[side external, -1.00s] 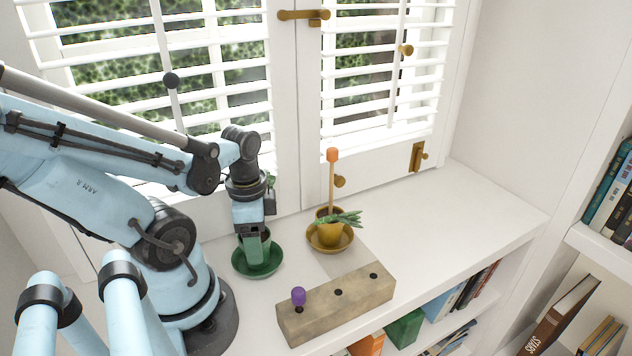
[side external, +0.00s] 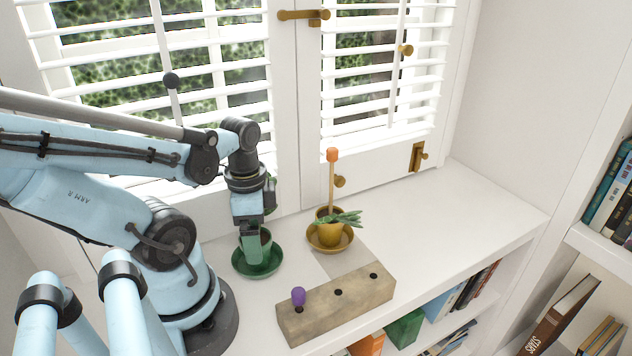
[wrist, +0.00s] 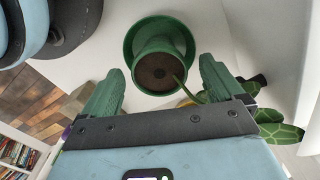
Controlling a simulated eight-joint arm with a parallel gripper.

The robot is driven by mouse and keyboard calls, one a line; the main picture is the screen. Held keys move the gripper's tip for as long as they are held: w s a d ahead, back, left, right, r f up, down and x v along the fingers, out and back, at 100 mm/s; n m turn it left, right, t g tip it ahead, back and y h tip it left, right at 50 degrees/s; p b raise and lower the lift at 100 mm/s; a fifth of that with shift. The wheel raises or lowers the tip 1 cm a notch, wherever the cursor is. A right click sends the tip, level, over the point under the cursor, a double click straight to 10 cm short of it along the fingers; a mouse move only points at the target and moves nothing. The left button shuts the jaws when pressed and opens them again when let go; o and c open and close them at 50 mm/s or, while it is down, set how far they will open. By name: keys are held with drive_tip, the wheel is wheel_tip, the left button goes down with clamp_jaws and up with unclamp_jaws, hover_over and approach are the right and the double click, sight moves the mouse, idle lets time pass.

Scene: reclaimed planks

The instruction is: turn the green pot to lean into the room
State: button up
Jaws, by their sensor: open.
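The green pot (wrist: 160,58) stands in its green saucer (side external: 257,271) on the white sill, near my base. In the wrist view I see its rim and dark soil, with a thin stem leaning to the lower right towards broad leaves (wrist: 277,131). My gripper (wrist: 160,70) is open, with one green finger on each side of the pot and a gap visible on both sides. In the side external view my gripper (side external: 251,246) is down at the pot and hides much of it.
A yellow pot (side external: 330,233) with a spiky plant and an orange-tipped stake stands close on the right. A wooden block (side external: 337,306) with a purple peg (side external: 298,297) lies in front. Window blinds rise behind. The sill at right is clear.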

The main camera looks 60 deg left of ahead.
wheel_tip(320, 180, up, 11)
drive_tip(key=shift+f, duration=0.2)
idle(0.5)
drive_tip(key=shift+f, duration=5.9)
